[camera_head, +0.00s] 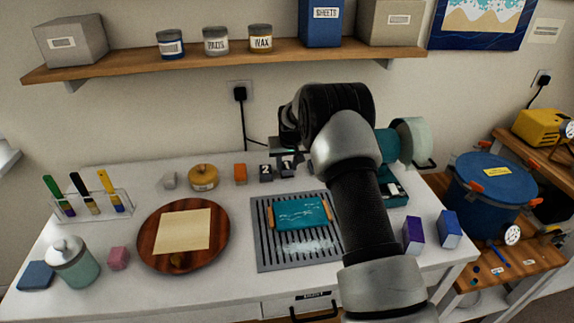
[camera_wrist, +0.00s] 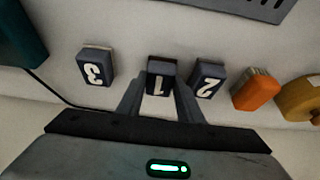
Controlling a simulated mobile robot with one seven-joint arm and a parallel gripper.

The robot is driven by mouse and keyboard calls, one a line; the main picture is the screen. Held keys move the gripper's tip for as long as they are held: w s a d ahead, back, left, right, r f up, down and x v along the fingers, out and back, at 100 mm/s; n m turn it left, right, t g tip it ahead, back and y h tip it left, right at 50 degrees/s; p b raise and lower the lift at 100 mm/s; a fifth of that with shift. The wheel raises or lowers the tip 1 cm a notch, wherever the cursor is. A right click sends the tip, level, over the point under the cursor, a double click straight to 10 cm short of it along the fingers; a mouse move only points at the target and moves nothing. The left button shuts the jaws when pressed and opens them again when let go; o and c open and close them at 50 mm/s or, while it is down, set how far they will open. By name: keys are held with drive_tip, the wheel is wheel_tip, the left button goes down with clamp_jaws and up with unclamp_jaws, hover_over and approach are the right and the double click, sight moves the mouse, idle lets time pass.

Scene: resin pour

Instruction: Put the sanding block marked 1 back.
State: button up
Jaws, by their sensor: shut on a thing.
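The dark sanding block marked 1 (camera_wrist: 160,76) is between my gripper's fingers (camera_wrist: 158,100) in the wrist view, and they are shut on it. It stands in a row between the block marked 3 (camera_wrist: 95,67) and the block marked 2 (camera_wrist: 208,79), with a gap on each side. In the head view the block marked 1 (camera_head: 288,169) is under my gripper (camera_head: 287,160), just right of the block marked 2 (camera_head: 265,173), at about table height. I cannot tell whether its base touches the table. The block marked 3 is hidden behind my arm in the head view.
An orange block (camera_head: 240,174) and a round amber tub (camera_head: 203,177) continue the row leftward. A grey slatted tray (camera_head: 262,245) with a teal piece lies in front. A wooden round board (camera_head: 155,262) is at left. A cable (camera_head: 243,125) hangs behind.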

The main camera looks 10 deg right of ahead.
drive_tip(key=shift+f, duration=0.2)
drive_tip(key=o, duration=1)
drive_tip(key=shift+r, duration=0.1)
drive_tip(key=shift+o, duration=0.2)
